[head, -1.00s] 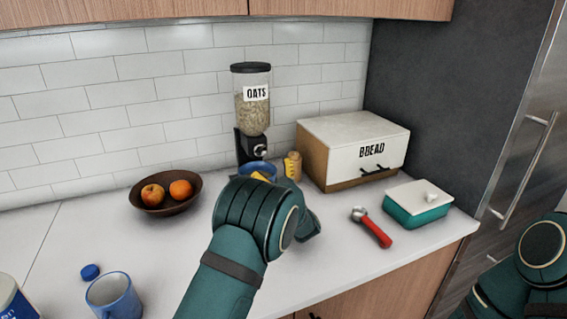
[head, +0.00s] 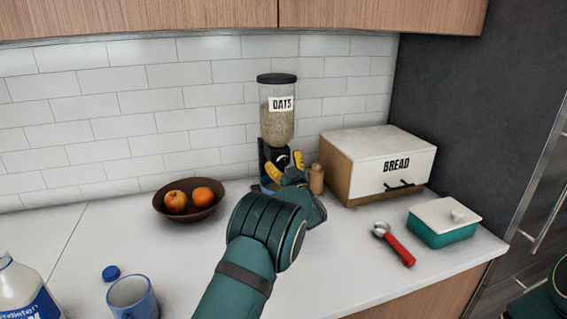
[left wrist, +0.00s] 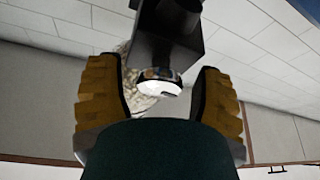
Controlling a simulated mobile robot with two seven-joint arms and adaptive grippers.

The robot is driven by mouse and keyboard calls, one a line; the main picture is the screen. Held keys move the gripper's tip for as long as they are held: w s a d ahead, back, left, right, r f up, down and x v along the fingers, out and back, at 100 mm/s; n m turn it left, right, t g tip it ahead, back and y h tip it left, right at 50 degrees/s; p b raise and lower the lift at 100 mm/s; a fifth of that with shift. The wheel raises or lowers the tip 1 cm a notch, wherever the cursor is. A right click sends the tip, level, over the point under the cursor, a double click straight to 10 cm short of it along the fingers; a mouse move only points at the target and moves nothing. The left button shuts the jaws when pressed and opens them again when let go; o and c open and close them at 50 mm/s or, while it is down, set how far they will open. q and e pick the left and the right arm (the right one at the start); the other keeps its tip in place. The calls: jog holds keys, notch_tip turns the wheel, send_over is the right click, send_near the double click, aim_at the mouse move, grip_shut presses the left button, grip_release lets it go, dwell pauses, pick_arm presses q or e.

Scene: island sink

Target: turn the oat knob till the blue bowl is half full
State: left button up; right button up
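The oats dispenser (head: 278,122) stands against the tiled wall, a clear hopper partly filled with oats on a black base. Its knob, with a chrome rim and pale face, shows in the left wrist view (left wrist: 163,86). My left gripper (head: 287,171) is open in front of the dispenser base. In the left wrist view its yellow-padded fingers (left wrist: 160,98) stand on either side of the knob, with gaps between pads and knob. Only a sliver of the blue bowl (head: 264,188) shows below the dispenser; my gripper hides the rest, so its fill cannot be seen. My right gripper is out of view.
A brown fruit bowl (head: 162,206) stands left of the dispenser. A wooden shaker (head: 316,179) and the bread box (head: 352,165) are close on its right. A red-handled tool (head: 397,246), a teal dish (head: 440,229) and a blue mug (head: 132,298) lie nearer.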

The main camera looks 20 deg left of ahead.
pick_arm(q)
jog(key=c, duration=0.8)
jog(key=shift+m+t+h, duration=0.45)
jog(key=shift+m+h, duration=0.2)
jog(key=shift+m, duration=0.75)
jog(key=shift+m+t+h, duration=0.45)
jog(key=shift+m+h, duration=0.2)
jog(key=shift+m, duration=0.75)
jog(key=shift+c, duration=0.2)
jog(key=o, duration=1.2)
jog(key=v, duration=0.7)
jog(key=shift+s, duration=0.25)
jog(key=shift+d+f, duration=0.1)
jog(key=shift+f, duration=0.05)
